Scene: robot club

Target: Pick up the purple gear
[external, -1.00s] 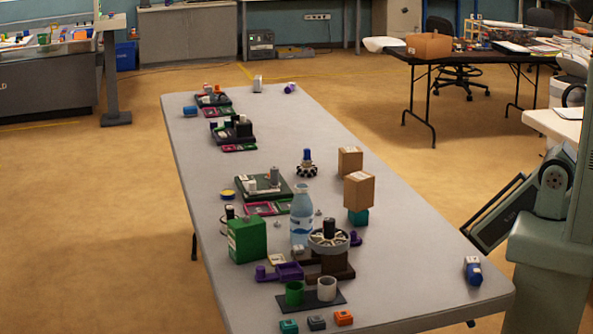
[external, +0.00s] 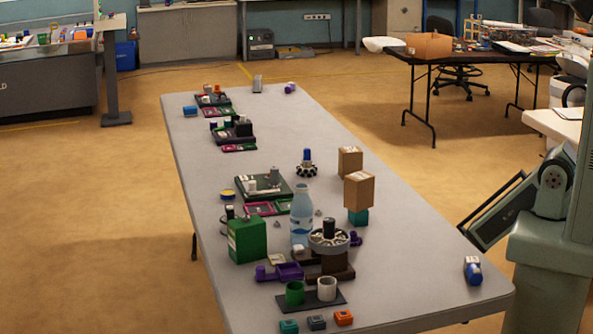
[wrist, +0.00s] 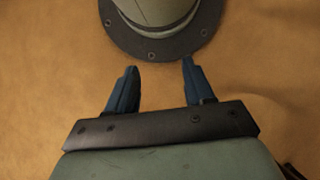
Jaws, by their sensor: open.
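Several purple pieces lie on the long grey table in the external view, too small to tell which is a gear. One purple piece (external: 355,239) lies right of the spoked wheel, and another with a white part (external: 290,88) lies at the far end. A purple tray-like part (external: 290,271) with a knobbed end (external: 262,273) lies at the near left of the wheel. My gripper (wrist: 160,68) shows only in the wrist view, open with two blue fingers and nothing between them. It points over the tan floor, near my round base flange; no purple piece shows there.
The grey table (external: 410,270) has free room along its right side. A clear bottle (external: 301,217), a green box (external: 247,239), stacked brown boxes (external: 359,189) and the spoked wheel (external: 328,242) stand around the middle. A blue-and-white item (external: 473,270) lies near the right edge.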

